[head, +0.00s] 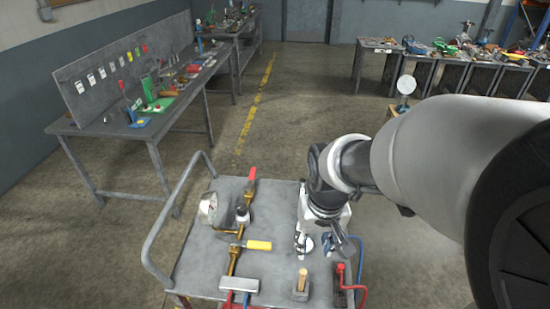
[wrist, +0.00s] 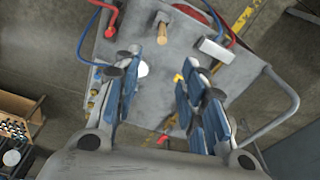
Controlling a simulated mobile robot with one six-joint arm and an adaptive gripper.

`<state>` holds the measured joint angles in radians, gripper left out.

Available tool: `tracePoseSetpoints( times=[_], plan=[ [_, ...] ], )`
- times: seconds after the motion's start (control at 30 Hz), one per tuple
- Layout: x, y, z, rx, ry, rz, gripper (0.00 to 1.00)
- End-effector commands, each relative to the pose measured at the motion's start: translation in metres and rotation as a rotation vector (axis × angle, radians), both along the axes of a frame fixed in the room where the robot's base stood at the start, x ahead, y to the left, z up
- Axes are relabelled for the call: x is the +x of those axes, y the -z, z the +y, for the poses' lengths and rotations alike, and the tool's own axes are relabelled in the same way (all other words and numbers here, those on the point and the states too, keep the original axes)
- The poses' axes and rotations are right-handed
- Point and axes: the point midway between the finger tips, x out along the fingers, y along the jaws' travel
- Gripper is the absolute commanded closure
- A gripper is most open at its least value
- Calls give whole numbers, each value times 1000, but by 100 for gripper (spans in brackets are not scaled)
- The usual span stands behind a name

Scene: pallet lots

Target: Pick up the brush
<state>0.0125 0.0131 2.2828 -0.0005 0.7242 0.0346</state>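A small tool with an upright wooden handle on a pale block (head: 301,286) stands near the cart's front edge; it may be the brush, but I cannot tell for sure. It also shows at the top of the wrist view (wrist: 162,32). A yellow-handled tool (head: 258,245) lies left of it, its type unclear. My gripper (head: 324,243) points down over the cart's right part, beyond the wooden-handled tool. In the wrist view my gripper (wrist: 160,75) is open, its blue-padded fingers wide apart with nothing held between them.
The grey cart top (head: 200,265) also bears a red-handled clamp (head: 251,182), a round gauge-like thing (head: 208,207), a grey block (head: 239,285) and a red part with hoses (head: 341,276). A rail (head: 155,245) borders its left. Workbenches stand farther back.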

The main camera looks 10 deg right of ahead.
Motion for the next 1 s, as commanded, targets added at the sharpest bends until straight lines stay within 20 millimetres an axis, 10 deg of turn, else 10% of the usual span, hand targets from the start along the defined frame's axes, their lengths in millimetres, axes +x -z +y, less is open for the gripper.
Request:
tracePoseSetpoints(
  times=[0.3, 1.0],
  plan=[
    [32, 59, -2, 3, 17, 116, 62],
    [33, 181, -1, 3, 19, 123, 62]
  ],
)
